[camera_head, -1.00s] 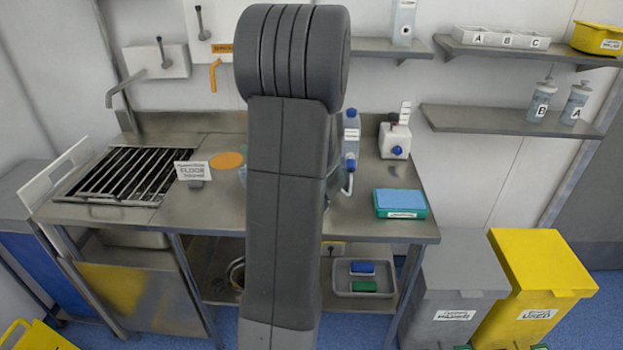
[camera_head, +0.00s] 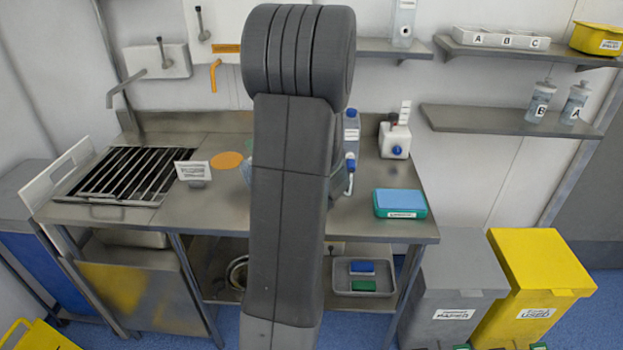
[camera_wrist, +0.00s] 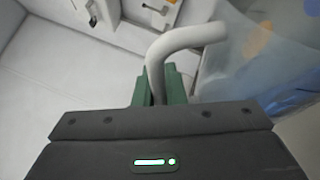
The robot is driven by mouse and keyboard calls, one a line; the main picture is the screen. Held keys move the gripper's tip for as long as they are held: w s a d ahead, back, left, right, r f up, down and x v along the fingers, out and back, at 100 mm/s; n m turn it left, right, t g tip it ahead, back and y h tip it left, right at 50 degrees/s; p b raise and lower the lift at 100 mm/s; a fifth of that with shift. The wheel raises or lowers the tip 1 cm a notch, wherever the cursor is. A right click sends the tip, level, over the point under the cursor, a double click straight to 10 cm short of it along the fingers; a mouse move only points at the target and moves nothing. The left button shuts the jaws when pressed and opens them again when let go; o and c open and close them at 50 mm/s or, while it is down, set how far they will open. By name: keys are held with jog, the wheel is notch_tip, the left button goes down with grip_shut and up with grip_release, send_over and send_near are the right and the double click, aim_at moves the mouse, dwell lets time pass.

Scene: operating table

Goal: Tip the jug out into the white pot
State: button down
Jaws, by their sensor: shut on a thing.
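In the wrist view, my gripper (camera_wrist: 160,92) has its green fingers shut on the pale curved handle of the jug (camera_wrist: 262,65). The jug's clear, bluish body is at the right of that view and is cut off by the picture edge. Blurred blue and orange patches show through it. I cannot tell its fill or its exact tilt. In the head view my arm hides the gripper and most of what lies behind it. A pale blue sliver shows just left of my arm, too little to name. I cannot make out the white pot in either view.
The steel bench (camera_head: 385,222) holds a black rack (camera_head: 125,174), a label stand (camera_head: 193,171), an orange disc (camera_head: 226,160), a blue-capped bottle (camera_head: 351,128), a white container (camera_head: 395,138) and a teal box with a blue top (camera_head: 400,202). Bins (camera_head: 540,285) stand at right.

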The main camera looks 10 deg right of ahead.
jog(key=shift+d+r+m+t+p, duration=0.25)
jog(key=shift+d+r+m+p, duration=0.2)
jog(key=shift+d, duration=0.3)
jog(key=shift+d+r+m+t+p, duration=0.25)
jog(key=shift+d+r+m+p, duration=0.15)
jog(key=shift+d, duration=0.35)
dwell(1.1)
jog(key=shift+d+r+m+t+h+p, duration=0.2)
jog(key=shift+d+r+m+t+p, duration=0.25)
jog(key=shift+d+m+p, duration=0.3)
jog(key=shift+d+r+m+t+h+p, duration=0.2)
jog(key=shift+d+r+m+t+p, duration=0.25)
jog(key=shift+m, duration=0.35)
dwell(1.5)
jog(key=shift+f, duration=0.1)
